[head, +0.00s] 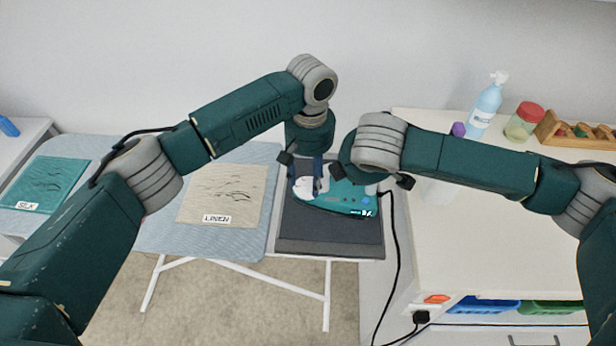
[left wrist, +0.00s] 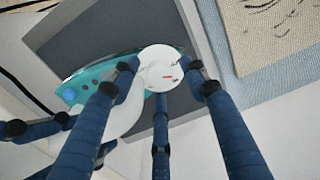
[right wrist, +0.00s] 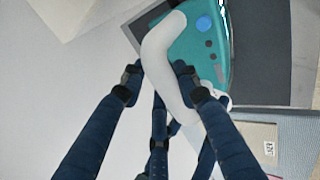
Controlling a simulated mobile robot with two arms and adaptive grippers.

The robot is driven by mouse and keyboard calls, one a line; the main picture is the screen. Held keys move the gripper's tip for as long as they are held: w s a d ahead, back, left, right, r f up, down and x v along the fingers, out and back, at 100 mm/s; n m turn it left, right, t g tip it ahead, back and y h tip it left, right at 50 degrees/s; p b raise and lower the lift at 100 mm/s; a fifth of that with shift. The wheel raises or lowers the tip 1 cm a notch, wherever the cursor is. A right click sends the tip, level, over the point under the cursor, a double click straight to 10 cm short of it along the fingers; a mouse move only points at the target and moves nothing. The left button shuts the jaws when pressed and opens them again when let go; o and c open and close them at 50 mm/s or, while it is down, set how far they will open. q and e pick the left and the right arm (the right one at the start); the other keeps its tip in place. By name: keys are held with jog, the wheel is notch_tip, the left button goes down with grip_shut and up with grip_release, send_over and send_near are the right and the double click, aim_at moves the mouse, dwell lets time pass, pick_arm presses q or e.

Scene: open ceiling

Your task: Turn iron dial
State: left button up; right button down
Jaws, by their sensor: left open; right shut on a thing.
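The teal and white iron (head: 345,199) rests on the dark grey rest plate (head: 328,238) at the end of the ironing board. Its round white dial (left wrist: 160,62), with small dark and red marks, shows in the left wrist view. My left gripper (left wrist: 162,75) is open, with its fingers spread around the dial; I cannot tell whether they touch it. My right gripper (right wrist: 157,82) is shut on the iron's white handle (right wrist: 168,45). In the head view, my arms hide the handle and most of the right fingers.
A linen cloth (head: 222,194) lies on the blue ironing board (head: 165,235), with a teal silk cloth (head: 45,185) farther left. A white counter (head: 455,240) at right holds a spray bottle (head: 484,106), a jar (head: 523,122) and a wooden rack (head: 575,134). A black cord hangs beside the iron.

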aim_at(309, 182)
pick_arm(q)
jog(key=shift+f, duration=0.3)
grip_shut()
jog(key=shift+a+m, duration=0.1)
jog(key=shift+m, duration=1.5)
grip_release()
notch_tip(309, 182, up, 12)
